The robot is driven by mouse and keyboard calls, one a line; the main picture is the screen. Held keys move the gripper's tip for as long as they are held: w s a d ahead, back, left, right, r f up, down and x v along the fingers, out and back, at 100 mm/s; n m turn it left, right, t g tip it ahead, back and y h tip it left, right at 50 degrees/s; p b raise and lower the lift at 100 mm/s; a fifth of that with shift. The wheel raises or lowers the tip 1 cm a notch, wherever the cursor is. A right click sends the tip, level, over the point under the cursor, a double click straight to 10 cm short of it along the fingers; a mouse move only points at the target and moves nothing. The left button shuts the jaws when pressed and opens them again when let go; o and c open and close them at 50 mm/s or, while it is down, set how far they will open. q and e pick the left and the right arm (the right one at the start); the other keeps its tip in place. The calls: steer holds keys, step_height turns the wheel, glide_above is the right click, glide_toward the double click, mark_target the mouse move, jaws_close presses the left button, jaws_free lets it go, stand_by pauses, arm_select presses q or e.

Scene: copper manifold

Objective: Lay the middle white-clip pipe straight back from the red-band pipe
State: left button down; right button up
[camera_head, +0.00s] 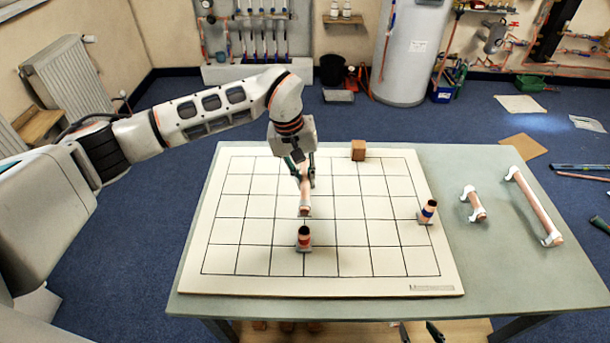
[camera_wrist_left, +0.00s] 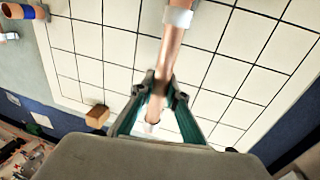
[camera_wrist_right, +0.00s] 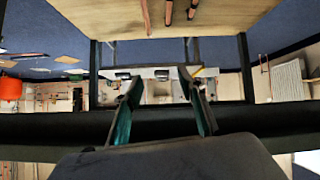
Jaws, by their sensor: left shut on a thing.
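The white-clip pipe (camera_head: 304,195) is copper, with a white clip near each end. My left gripper (camera_head: 304,176) is shut on it near its middle. It points straight back from the red-band pipe (camera_head: 303,238), which stands upright on the gridded board, with a gap between them. I cannot tell whether the pipe touches the board. My right gripper (camera_wrist_right: 160,84) is open and empty, below the tabletop's front edge.
The white gridded board (camera_head: 235,285) covers most of the table. A blue-band pipe (camera_head: 428,211) stands at its right edge and a wooden block (camera_head: 358,150) at its back. A short clip pipe (camera_head: 476,206) and a long one (camera_head: 535,207) lie on the table's right side.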

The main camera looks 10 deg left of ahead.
arm_select(q)
step_height(320, 180, down, 3)
steer(key=shift+r+b, duration=0.1)
steer(key=shift+b, duration=0.7)
step_height(320, 180, down, 2)
steer(key=shift+f+b, duration=0.1)
steer(key=shift+b, duration=0.5)
steer(key=shift+f+b, duration=0.3)
steer(key=shift+f, duration=0.25)
arm_select(e)
steer(key=shift+w+a+f+y, duration=0.2)
steer(key=shift+a+f, duration=0.15)
steer(key=shift+f, duration=0.2)
steer(key=shift+w+a+f+y, duration=0.1)
steer(key=shift+w+a+f, duration=0.05)
steer(key=shift+a+f, duration=0.3)
arm_select(q)
steer(key=shift+f, duration=0.4)
arm_select(e)
steer(key=shift+w+d+f, duration=0.1)
arm_select(q)
steer(key=c, duration=1.9)
jaws_free()
